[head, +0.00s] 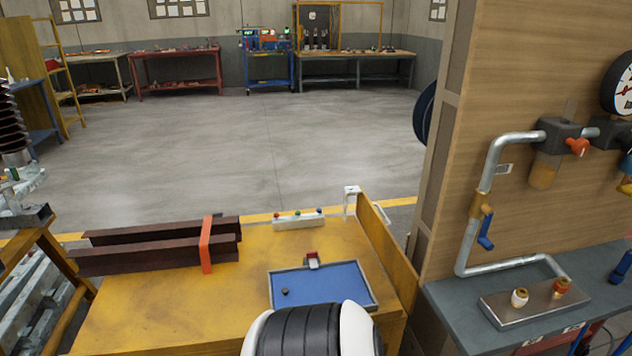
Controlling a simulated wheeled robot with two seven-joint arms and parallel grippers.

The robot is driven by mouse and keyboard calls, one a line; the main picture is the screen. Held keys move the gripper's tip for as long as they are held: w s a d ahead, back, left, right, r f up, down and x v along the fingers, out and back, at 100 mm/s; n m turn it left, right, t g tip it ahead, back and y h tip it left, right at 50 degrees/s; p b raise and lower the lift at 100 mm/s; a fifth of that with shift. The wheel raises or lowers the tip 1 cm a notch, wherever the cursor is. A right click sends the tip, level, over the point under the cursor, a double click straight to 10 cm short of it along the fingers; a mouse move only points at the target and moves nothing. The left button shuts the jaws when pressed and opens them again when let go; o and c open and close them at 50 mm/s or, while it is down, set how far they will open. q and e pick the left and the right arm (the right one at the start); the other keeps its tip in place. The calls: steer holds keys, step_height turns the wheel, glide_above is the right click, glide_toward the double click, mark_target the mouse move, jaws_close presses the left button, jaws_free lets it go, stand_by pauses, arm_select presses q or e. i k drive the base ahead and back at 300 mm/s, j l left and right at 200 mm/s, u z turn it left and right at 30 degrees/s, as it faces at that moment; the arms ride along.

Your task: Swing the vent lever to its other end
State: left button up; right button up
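I cannot tell for certain which part is the vent lever. A blue lever (485,233) hangs down at a slant from a brass valve (481,204) on the grey pipe at the right. A second blue handle (621,267) is cut by the right edge, low over the grey bench. A small red-topped piece (312,258) stands at the back edge of the blue tray. Neither of my grippers shows. A black ribbed and white link of my own arm fills the bottom middle, in front of the tray, and nothing shows it touching a lever.
The yellow table (150,309) carries dark steel beams (150,257) with a red-orange clamp, and the blue tray (365,301). A wooden wall panel (545,80) stands right, over a grey bench (450,310) with a metal block (525,303). Open floor lies behind.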

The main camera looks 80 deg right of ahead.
mark_target(488, 211)
steer(key=z, duration=0.5)
steer(key=k+z, duration=0.1)
steer(key=z, duration=0.9)
steer(key=l+z, duration=0.1)
steer(key=z, duration=0.4)
steer(key=k+z, duration=0.1)
steer(key=z, duration=0.4)
steer(key=l+z, duration=0.15)
steer(key=z, duration=0.8)
